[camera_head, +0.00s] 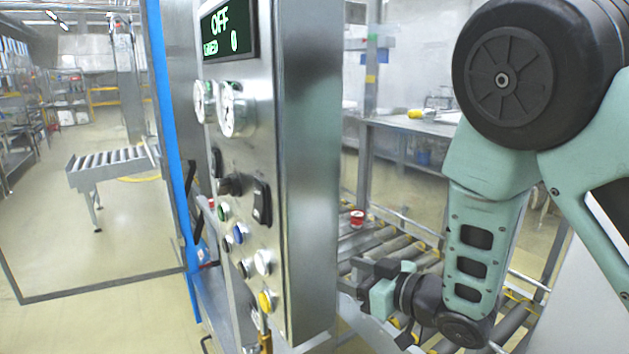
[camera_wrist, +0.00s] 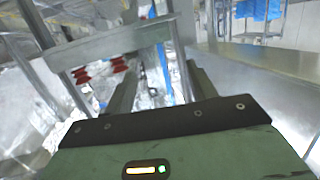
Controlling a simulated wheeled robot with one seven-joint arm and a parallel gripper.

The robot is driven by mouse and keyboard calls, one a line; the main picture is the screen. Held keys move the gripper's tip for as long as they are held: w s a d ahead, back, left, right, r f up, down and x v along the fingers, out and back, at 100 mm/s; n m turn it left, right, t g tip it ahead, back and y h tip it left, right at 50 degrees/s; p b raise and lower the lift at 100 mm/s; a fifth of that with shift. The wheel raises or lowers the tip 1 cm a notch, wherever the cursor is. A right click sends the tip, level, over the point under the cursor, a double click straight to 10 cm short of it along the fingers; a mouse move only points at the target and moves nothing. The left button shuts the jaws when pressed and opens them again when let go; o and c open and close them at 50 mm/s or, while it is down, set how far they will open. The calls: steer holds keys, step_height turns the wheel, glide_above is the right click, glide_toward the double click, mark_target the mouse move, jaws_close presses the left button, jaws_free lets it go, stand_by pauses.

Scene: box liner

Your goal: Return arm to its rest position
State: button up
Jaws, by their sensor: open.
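My arm shows at the right of the head view, green with black joints, bent downward. My gripper (camera_head: 374,292) is at its lower end, just right of the control panel's edge and in front of the roller conveyor. In the wrist view my gripper's two dark fingers (camera_wrist: 158,90) stand apart with nothing between them. The control panel (camera_head: 310,180) is a steel box with a display reading OFF, gauges, switches and several coloured buttons. The gripper looks clear of it, though the gap is hard to judge.
A roller conveyor (camera_head: 372,243) runs behind my gripper. A red object (camera_head: 357,217) stands near it. A steel table (camera_head: 405,130) is behind. A second small conveyor (camera_head: 110,161) stands at the left on open floor. In the wrist view, red suction cups (camera_wrist: 82,76) hang beside a metal frame.

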steer(key=s+d+r+g+h, duration=0.1)
steer(key=s+d+g+h, duration=0.1)
steer(key=s, duration=0.7)
steer(key=s+d+m+g+h, duration=0.1)
steer(key=s+d+g+h, duration=0.2)
steer(key=s, duration=0.6)
steer(key=s+d+r+g+h, duration=0.1)
steer(key=s+g+h, duration=0.4)
steer(key=s, duration=0.5)
steer(key=shift+d+r+m+g+h, duration=0.3)
steer(key=shift+d+r+g+h, duration=0.15)
steer(key=shift+d, duration=0.25)
